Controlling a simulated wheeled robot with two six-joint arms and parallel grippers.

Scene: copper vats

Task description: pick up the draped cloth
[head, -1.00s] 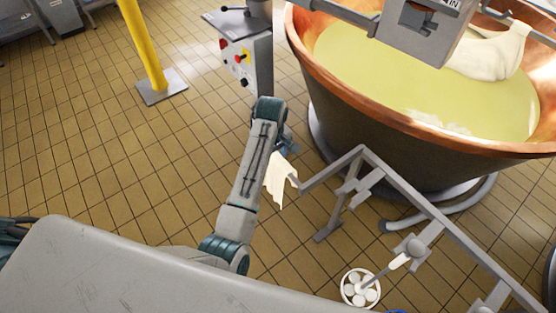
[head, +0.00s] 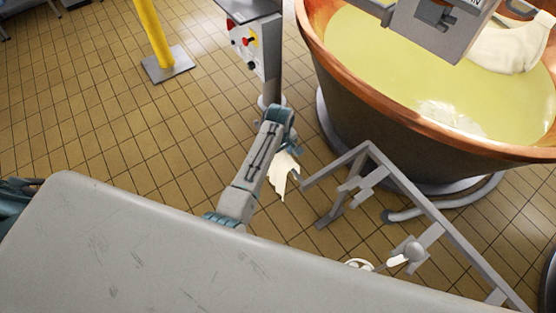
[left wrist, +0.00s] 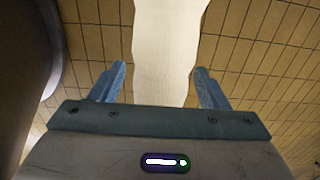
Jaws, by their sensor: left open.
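The draped cloth (head: 285,176) is cream white and hangs at the left end of the grey metal rail, beside the copper vat. Its upper part is hidden behind the end of my left arm in the head view. In the left wrist view the cloth (left wrist: 168,40) runs as a long pale strip between the fingers of my left gripper (left wrist: 160,72). The gripper is open, with a finger on each side of the cloth and a visible gap on both sides. My right gripper is in neither view.
The copper vat (head: 400,130) of yellowish liquid stands at the upper right. The grey rail (head: 420,207) runs in front of it. A control box (head: 252,40) stands behind my left arm, and a yellow post (head: 153,32) farther left.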

